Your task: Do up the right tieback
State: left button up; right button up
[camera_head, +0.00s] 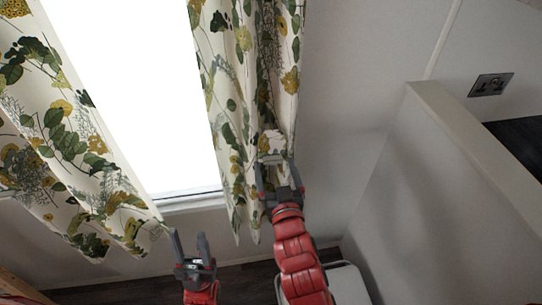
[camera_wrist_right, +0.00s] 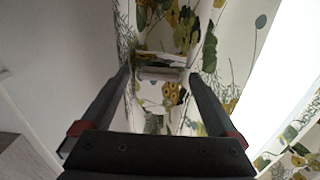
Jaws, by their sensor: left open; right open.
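The right curtain (camera_head: 235,95), white with green and yellow leaves, hangs gathered at the window's right side. A small pale piece, seemingly the right tieback (camera_head: 272,140), lies against its lower right part. In the right wrist view the tieback (camera_wrist_right: 160,73) shows as pale bands between the fingertips; I cannot tell whether its ends are joined. My right gripper (camera_head: 274,163) is open, its fingers on either side of the pale piece and pointing at the curtain; its fingers also show in the wrist view (camera_wrist_right: 159,80). My left gripper (camera_head: 188,238) is open and empty, below the window.
The left curtain (camera_head: 70,130) hangs loose at the left, its lower edge close to my left gripper. The bright window (camera_head: 145,90) lies between the curtains, above a sill (camera_head: 195,202). A pale partition (camera_head: 440,200) stands at the right; the wall beside the curtain is bare.

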aim_at(272, 156)
jog(key=w, duration=0.1)
jog(key=w+p, duration=0.1)
jog(key=w, duration=0.1)
jog(key=w+a, duration=0.1)
jog(key=shift+w+r, duration=0.15)
jog(key=shift+r, duration=0.1)
jog(key=shift+w+a+f, duration=0.1)
jog(key=shift+w+f, duration=0.05)
jog(key=shift+w, duration=0.55)
grip_shut()
